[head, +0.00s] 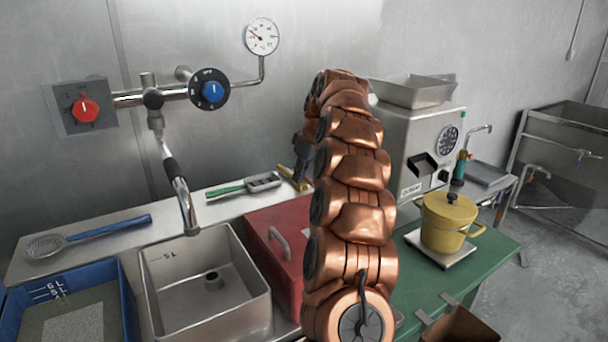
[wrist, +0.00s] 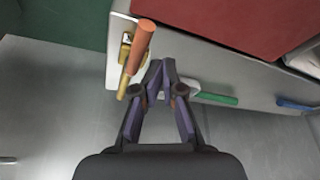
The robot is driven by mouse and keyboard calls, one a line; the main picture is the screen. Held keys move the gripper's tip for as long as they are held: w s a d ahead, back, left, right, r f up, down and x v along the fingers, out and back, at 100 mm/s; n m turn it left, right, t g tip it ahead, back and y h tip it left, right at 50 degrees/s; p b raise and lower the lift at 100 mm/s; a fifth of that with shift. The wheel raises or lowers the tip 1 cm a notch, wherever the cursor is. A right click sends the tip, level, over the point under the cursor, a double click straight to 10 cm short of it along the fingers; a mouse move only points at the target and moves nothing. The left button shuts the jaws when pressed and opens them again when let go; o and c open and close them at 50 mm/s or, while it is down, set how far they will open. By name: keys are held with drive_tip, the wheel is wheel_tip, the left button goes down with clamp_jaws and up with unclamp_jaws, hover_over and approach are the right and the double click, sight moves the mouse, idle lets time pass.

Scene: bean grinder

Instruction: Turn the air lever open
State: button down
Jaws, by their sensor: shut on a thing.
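The air lever shows in the wrist view as an orange grip (wrist: 142,45) beside a brass valve body (wrist: 126,48), with a yellow part below. It sits by a pale plate left of my fingers. My gripper (wrist: 161,66) is shut, its fingertips drawn close together right beside the lever; the exact contact is hard to see. In the head view my gripper (head: 303,158) is dark and partly hidden behind my copper arm. A yellow piece (head: 290,176) shows just below it; the rest of the valve is hidden by the arm.
A red box (head: 270,240) stands left of my arm, next to a steel sink (head: 172,307). A green-handled tool (head: 226,189) lies on the back ledge. Right of my arm are a steel machine (head: 398,140) and a yellow pot (head: 440,230). A red-knobbed wall pipe (head: 85,109) is at left.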

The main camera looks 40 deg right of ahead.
drive_tip(key=a, duration=0.2)
drive_tip(key=shift+a+r, duration=0.35)
drive_tip(key=shift+a, duration=0.05)
drive_tip(key=d+r+p, duration=0.3)
drive_tip(key=r+p, duration=0.1)
drive_tip(key=r, duration=0.5)
drive_tip(key=shift+s+d+r+p, duration=0.15)
drive_tip(key=shift+d+r+p, duration=0.1)
drive_tip(key=shift+p, duration=0.1)
idle(0.4)
